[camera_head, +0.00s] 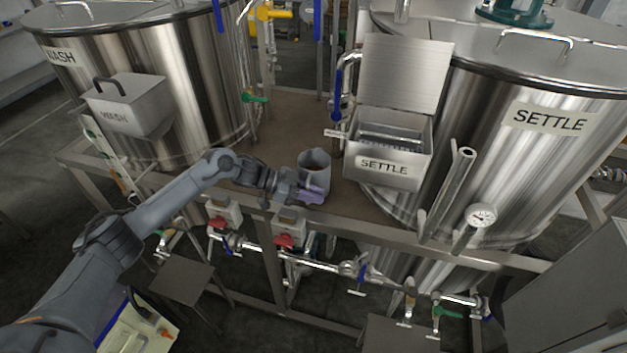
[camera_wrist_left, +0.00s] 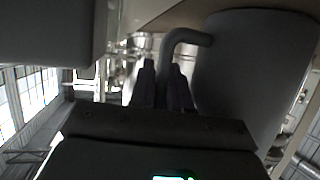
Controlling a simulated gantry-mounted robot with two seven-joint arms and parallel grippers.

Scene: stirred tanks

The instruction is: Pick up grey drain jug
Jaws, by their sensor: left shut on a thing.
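The grey drain jug (camera_head: 316,163) is at the front edge of the brown deck between the WASH and SETTLE tanks. Its open top faces up and its inside looks brownish. My left gripper (camera_head: 310,194) is at the jug's near side. In the left wrist view, the jug (camera_wrist_left: 255,75) fills the right side, and its curved handle (camera_wrist_left: 188,37) runs down to the dark fingers of my left gripper (camera_wrist_left: 163,80). The fingers are shut on the handle. I cannot tell whether the jug's base touches the deck. My right gripper is not in view.
The SETTLE box (camera_head: 385,172) with its raised lid is close to the right of the jug. The WASH tank (camera_head: 185,75) and WASH box (camera_head: 128,110) are left. Red-handled valves (camera_head: 284,241) and pipes run below the deck edge. Bare deck (camera_head: 285,115) lies behind the jug.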

